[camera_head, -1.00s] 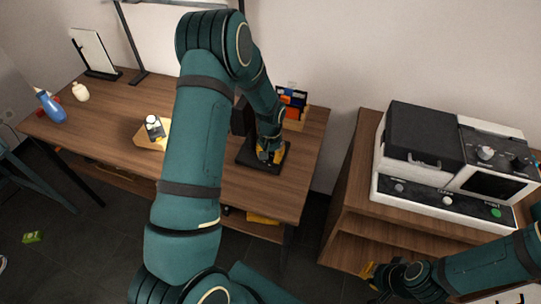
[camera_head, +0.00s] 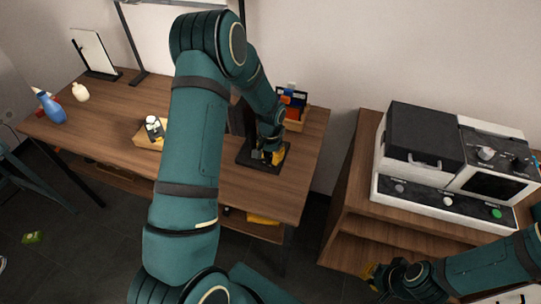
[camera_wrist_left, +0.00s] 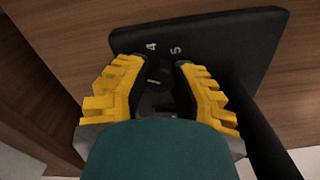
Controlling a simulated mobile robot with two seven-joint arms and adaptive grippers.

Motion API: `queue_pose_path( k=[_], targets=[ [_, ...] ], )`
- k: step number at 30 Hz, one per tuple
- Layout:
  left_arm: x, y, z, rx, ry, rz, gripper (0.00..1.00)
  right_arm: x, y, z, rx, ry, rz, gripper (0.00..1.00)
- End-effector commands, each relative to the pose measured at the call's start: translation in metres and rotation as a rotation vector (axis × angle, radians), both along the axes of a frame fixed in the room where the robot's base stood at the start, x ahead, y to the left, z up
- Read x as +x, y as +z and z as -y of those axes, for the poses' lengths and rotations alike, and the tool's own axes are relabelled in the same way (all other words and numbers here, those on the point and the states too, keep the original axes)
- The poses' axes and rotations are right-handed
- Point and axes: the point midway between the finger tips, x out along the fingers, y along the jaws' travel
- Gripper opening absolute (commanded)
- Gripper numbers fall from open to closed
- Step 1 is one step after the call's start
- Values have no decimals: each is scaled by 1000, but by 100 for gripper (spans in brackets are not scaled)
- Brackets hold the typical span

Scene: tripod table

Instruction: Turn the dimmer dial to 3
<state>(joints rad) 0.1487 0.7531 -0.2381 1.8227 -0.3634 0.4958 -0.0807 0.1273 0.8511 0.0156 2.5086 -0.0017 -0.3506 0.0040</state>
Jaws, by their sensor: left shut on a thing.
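The dimmer is a flat black plate (camera_head: 245,160) on the right end of the wooden table, also seen in the left wrist view (camera_wrist_left: 225,40). White numerals 4 and 5 show on the plate there, above the fingertips. My left gripper (camera_head: 270,155) reaches down over the plate. In the left wrist view its yellow fingers (camera_wrist_left: 155,75) are shut on the dark dial (camera_wrist_left: 153,82), which has a pale mark on top. The other numerals are hidden, and I cannot tell the dial's exact setting. My right gripper (camera_head: 370,276) hangs low at the right, away from the dimmer.
A small bottle (camera_head: 153,126) on a wooden tray, a blue bottle (camera_head: 51,108) and a cream bottle (camera_head: 81,92) stand left. A gap separates table and cabinet.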

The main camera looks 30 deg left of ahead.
Motion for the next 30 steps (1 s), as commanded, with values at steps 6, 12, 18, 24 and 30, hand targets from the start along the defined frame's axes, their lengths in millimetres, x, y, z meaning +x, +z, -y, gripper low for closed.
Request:
queue_pose_path(
  k=[6,12,18,24,30],
  targets=[
    [-1,-1,0,-1,1,-4,60,0,0,0,0,0,0,0],
    [-1,0,0,-1,1,-2,60,0,0,0,0,0,0,0],
    [0,16,0,0,2,1,60,0,0,0,0,0,0,0],
    [1,56,0,0,1,4,60,0,0,0,0,0,0,0],
    [0,93,1,0,-1,0,60,0,0,0,0,0,0,0]
  ],
)
